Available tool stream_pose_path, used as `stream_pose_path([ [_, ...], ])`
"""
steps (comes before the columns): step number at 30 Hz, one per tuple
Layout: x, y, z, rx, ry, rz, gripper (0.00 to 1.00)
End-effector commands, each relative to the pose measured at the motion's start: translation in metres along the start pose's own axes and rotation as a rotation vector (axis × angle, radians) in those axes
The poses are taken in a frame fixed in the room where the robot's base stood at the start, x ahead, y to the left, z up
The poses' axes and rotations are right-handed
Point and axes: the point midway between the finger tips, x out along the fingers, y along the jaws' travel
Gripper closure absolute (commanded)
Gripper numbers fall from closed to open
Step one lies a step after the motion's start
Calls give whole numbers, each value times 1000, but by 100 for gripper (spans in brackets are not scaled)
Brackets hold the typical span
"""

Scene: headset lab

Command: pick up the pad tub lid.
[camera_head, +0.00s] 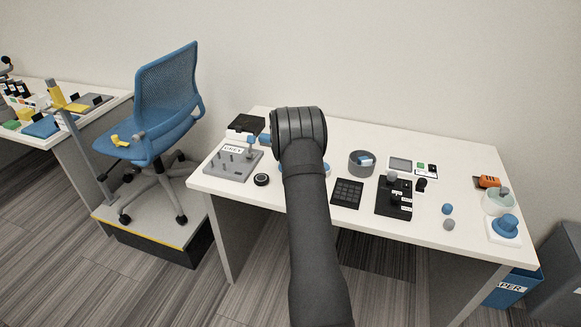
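I cannot tell for certain which object is the pad tub lid. A grey round tub (362,163) with a blue and white item inside stands open right of my arm. A translucent tub (498,203) with a grey knob-like item on or in it stands at the right end. A blue round piece (506,225) sits on a white square base in front of it. A small black round disc (262,180) lies on the left part of the table. My dark arm reaches up over the table's middle.
The white table (400,228) also holds a grey peg board (233,162), a black box (245,127), a dark grid tray (347,193), a black stand (394,198) and an orange item (487,182). A blue chair (165,105) stands left. The table's back edge is mostly clear.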

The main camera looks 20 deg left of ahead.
Motion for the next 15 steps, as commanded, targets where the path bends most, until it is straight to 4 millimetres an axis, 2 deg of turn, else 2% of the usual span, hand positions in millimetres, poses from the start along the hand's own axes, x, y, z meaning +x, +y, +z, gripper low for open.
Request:
stream_pose_path([
  [3,12,0,0,0,0,0,0],
  [9,12,0,0,-1,-1,1,0],
  [15,12,1,0,-1,-1,1,38],
])
